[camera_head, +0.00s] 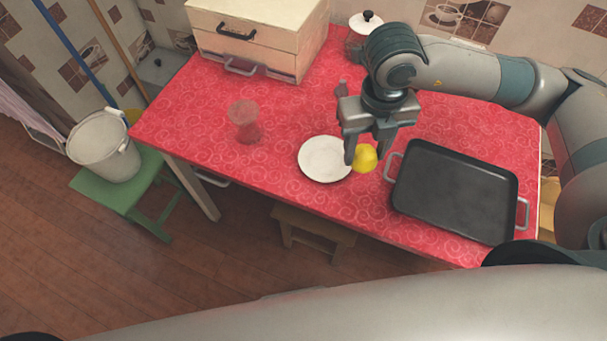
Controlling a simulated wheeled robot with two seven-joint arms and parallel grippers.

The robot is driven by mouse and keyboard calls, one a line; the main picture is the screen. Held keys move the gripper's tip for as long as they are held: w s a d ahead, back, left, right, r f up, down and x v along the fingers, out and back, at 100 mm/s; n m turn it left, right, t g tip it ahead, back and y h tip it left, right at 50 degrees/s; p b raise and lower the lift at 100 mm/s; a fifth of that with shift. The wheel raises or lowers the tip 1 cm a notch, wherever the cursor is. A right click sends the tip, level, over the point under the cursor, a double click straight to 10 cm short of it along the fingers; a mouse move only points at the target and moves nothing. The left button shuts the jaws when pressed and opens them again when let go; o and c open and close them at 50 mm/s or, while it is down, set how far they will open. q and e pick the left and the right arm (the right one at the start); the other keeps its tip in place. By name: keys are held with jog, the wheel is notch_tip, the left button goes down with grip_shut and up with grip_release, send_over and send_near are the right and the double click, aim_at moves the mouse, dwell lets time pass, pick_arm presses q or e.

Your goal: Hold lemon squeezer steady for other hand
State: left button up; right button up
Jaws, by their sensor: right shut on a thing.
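My right gripper (366,152) reaches down from the upper right over the counter. It is shut on a small, rounded yellow thing that looks like a lemon (366,161), just right of a white plate (313,159). I cannot tell whether the yellow thing touches the counter. No thing is clearly a lemon squeezer. A reddish see-through vessel (245,120) stands upright on the counter left of the plate; it may be a glass or the squeezer. My left gripper is not in view.
A black tray with grey handles (455,190) lies right of the gripper on the red counter (190,110). A drawer box (258,32) and a lidded jar (365,22) stand at the back. A bucket (103,146) sits on a green stool. The counter's left part is mostly clear.

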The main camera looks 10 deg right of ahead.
jog(key=n, duration=0.3)
jog(key=shift+w+r+n, duration=0.25)
jog(key=shift+w+n, duration=0.05)
jog(key=n, duration=0.5)
jog(key=shift+w+d+r, duration=0.1)
jog(key=shift+w+r, duration=0.15)
jog(key=n, duration=0.5)
jog(key=shift+w+r, duration=0.3)
jog(key=shift+w, duration=0.05)
jog(key=n, duration=0.5)
jog(key=shift+w+d+r, duration=0.1)
jog(key=shift+w+r, duration=0.15)
jog(key=shift+r, duration=0.05)
jog(key=n, duration=0.5)
jog(key=w+r+n, duration=0.1)
jog(key=n, duration=0.5)
jog(key=w+r+n, duration=0.1)
jog(key=n, duration=0.5)
jog(key=shift+d, duration=0.2)
